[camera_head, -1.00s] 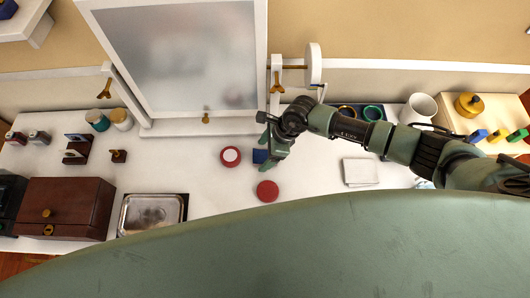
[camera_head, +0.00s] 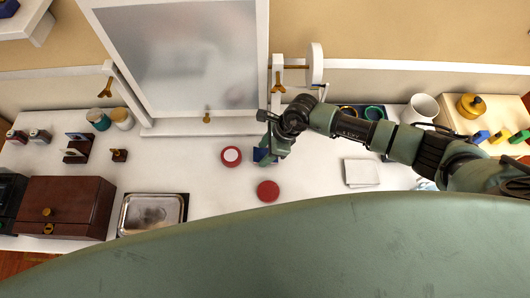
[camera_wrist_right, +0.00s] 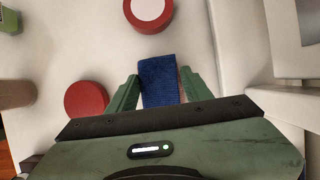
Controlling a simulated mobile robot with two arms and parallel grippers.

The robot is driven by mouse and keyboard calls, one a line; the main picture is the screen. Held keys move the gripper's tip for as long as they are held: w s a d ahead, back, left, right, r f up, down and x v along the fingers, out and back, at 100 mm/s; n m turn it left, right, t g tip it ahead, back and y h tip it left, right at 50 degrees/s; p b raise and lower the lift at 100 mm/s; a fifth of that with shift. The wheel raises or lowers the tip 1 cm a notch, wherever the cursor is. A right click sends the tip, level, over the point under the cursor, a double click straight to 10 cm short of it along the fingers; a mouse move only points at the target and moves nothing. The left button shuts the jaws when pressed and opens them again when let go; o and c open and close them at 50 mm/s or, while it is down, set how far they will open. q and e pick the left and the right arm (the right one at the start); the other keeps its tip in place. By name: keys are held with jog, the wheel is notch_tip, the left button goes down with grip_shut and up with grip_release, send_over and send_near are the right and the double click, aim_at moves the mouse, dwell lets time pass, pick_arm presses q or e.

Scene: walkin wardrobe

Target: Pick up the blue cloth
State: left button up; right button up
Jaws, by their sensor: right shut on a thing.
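The blue cloth (camera_wrist_right: 160,82) is a small dark blue piece between the two green fingers of my right gripper (camera_wrist_right: 162,92) in the right wrist view. In the head view the cloth (camera_head: 260,155) shows beside the fingers of my right gripper (camera_head: 267,150), over the white tabletop. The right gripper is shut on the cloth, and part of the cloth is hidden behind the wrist. I cannot tell whether the cloth is clear of the table. My left gripper is not in view.
A red round tin with a white top (camera_head: 231,156) and a plain red one (camera_head: 268,191) stand close by. The mirror (camera_head: 180,60) stands behind. A metal tray (camera_head: 152,213), a brown box (camera_head: 65,208) and white folded cloths (camera_head: 361,172) lie around on the white tabletop (camera_head: 320,165).

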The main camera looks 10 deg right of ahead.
jog(key=shift+r, duration=0.45)
jog(key=shift+s+d+r+b, duration=0.15)
jog(key=shift+d+r+b, duration=0.45)
jog(key=shift+b, duration=0.15)
jog(key=s+d+b, duration=0.1)
jog(key=d, duration=0.4)
jog(key=s+d+b, duration=0.1)
jog(key=d+b, duration=0.1)
jog(key=d, duration=0.3)
jog(key=s+d+b, duration=0.1)
jog(key=d+b, duration=0.1)
jog(key=d, duration=0.3)
jog(key=shift+r, duration=0.1)
jog(key=shift+s+d+r, duration=0.1)
jog(key=shift+s+d, duration=0.1)
jog(key=shift+d, duration=0.5)
